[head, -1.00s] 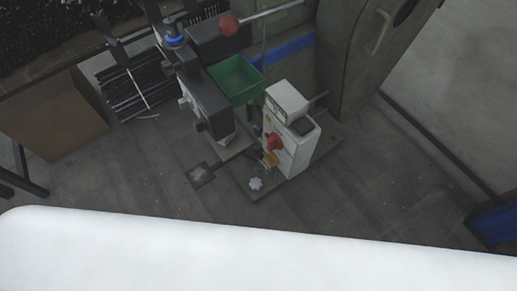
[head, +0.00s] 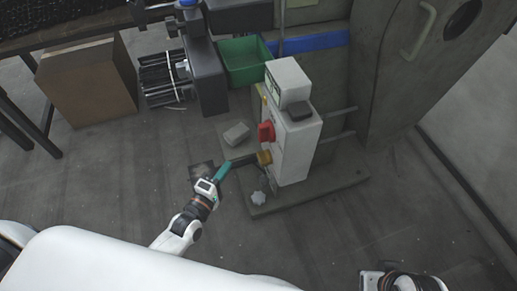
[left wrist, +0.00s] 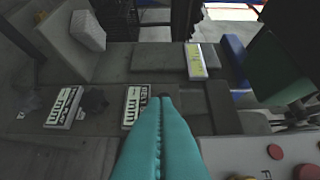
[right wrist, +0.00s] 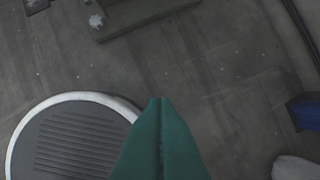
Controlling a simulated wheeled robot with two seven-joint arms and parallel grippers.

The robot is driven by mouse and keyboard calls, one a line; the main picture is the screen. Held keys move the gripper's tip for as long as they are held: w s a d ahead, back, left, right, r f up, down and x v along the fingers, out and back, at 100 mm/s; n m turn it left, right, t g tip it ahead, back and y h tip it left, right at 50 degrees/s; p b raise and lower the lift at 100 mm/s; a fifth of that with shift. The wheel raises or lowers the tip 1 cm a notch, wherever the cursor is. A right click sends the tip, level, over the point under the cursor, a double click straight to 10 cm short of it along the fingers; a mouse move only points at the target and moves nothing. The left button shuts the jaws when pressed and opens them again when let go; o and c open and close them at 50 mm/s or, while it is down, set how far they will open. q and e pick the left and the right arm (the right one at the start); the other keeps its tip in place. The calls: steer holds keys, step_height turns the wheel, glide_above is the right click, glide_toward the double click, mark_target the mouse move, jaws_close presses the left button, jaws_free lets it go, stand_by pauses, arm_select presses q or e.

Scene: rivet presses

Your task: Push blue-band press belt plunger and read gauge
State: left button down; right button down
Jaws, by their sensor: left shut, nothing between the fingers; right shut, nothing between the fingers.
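A large grey press (head: 385,75) with a blue band (head: 315,41) stands at the back right in the head view. A white control box (head: 296,145) with a red knob (head: 267,132) and an orange part (head: 264,157) stands before it. My left gripper (head: 227,163) is shut and empty, just left of the orange part; contact cannot be told. In the left wrist view its teal fingers (left wrist: 160,99) point at printed labels, with red buttons (left wrist: 275,152) at lower right. My right gripper (right wrist: 160,100) is shut and empty above the floor. I cannot make out the plunger or a gauge reading.
A green bin (head: 246,72) sits behind the control box. A brown carton (head: 87,85) and dark rods (head: 163,80) lie to the left. A pale star-shaped knob (head: 258,198) is on the base plate (head: 320,193). The floor in front is open.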

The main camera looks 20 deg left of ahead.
arm_select(q)
steer(key=shift+r, duration=0.3)
arm_select(e)
steer(key=shift+s+r, duration=0.1)
steer(key=shift+r, duration=0.2)
